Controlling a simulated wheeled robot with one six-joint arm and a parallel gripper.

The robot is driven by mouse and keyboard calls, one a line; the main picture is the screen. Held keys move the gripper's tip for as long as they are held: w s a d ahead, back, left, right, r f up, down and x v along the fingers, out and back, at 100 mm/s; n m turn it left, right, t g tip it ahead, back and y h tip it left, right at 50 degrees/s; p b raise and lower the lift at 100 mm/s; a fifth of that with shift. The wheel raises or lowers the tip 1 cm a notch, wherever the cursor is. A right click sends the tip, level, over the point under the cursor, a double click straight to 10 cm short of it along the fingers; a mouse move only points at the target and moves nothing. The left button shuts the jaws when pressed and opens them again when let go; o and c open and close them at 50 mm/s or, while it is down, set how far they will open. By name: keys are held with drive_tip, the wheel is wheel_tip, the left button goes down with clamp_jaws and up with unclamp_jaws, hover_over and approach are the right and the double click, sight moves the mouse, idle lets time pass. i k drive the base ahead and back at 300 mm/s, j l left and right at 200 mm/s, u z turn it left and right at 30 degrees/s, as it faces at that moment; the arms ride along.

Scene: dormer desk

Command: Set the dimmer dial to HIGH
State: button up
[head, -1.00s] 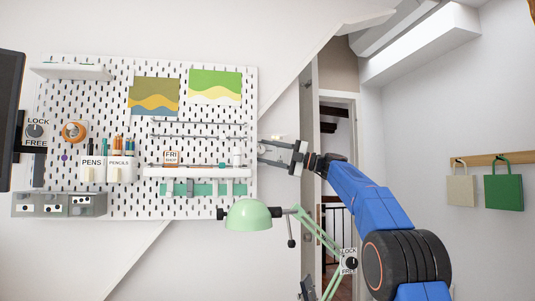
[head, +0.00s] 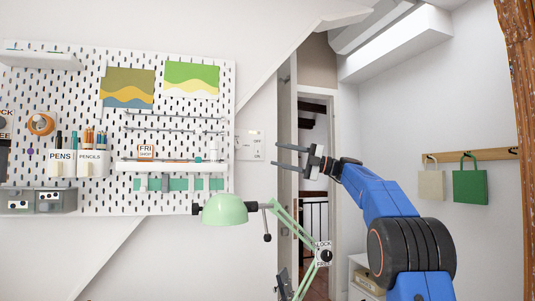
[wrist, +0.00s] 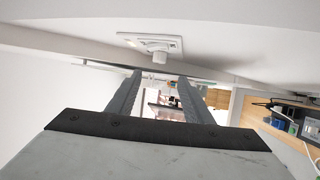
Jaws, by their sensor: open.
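The dimmer is a white wall plate (head: 249,145) just right of the pegboard, with small marks too tiny to read. In the wrist view the plate (wrist: 139,41) shows above and beyond my fingers, with its round white knob (wrist: 159,51) standing out from it. The knob's setting cannot be read. My gripper (head: 279,157) is to the right of the plate in the head view, fingers apart and pointing left. In the wrist view the gripper (wrist: 160,78) has nothing between its fingers, and the knob is clear of the fingertips.
The pegboard (head: 120,205) with shelves and cups fills the left. A green desk lamp (head: 225,209) stands below the plate, its arm slanting down right. A doorway is behind my gripper. Two bags, one green (head: 470,187), hang on the right wall.

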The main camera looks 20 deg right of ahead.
sight(239, 144)
drive_tip(key=l+u, duration=0.3)
drive_tip(key=l, duration=0.55)
drive_tip(key=l+u, duration=0.3)
drive_tip(key=l, duration=0.5)
